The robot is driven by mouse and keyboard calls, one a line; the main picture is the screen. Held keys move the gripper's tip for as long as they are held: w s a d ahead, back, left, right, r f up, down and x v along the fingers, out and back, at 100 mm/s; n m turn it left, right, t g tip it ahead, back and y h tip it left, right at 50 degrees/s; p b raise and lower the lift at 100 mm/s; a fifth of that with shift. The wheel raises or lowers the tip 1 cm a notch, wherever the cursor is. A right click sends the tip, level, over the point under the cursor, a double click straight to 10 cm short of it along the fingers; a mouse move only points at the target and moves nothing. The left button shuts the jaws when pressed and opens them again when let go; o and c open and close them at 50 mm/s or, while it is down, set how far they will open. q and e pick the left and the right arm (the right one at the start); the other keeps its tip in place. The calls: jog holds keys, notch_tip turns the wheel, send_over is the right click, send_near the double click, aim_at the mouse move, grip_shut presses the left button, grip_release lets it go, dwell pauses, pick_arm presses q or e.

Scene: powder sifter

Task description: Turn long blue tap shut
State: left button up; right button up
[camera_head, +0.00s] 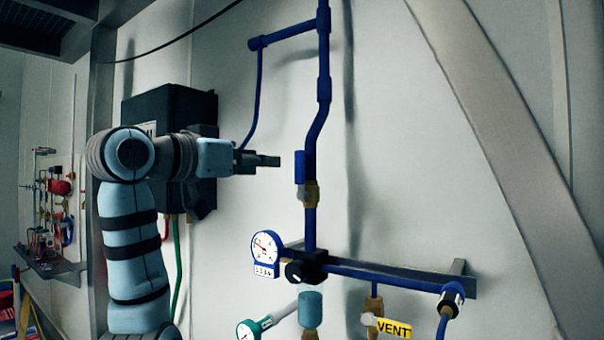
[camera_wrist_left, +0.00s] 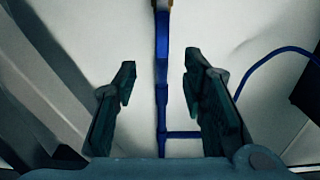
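The long blue tap handle (camera_head: 300,167) stands upright along the vertical blue pipe (camera_head: 316,125), just above a brass valve body (camera_head: 310,193). My left gripper (camera_head: 274,161) points right at the handle's height, with a gap between its tips and the handle. In the left wrist view, my left gripper (camera_wrist_left: 159,68) has its fingers wide apart and holds nothing. The blue handle (camera_wrist_left: 162,38) shows at the top of that view, in line with the space between the fingers. My right gripper is not in view.
A blue-rimmed gauge (camera_head: 265,250) and a black knob (camera_head: 293,271) sit below the valve. A yellow VENT tag (camera_head: 393,328) hangs lower right. A black box (camera_head: 165,110) is on the wall behind my left arm. Bare wall lies right of the pipe.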

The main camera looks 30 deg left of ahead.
pick_arm(q)
jog(key=p, duration=0.3)
send_near(297, 163)
jog(key=w, duration=0.5)
jog(key=w+d+p, duration=0.1)
jog(key=w, duration=0.1)
jog(key=w+p, duration=0.1)
jog(key=w, duration=0.1)
jog(key=shift+w+d, duration=0.25)
jog(key=shift+w, duration=0.05)
jog(key=shift+s, duration=0.25)
grip_shut()
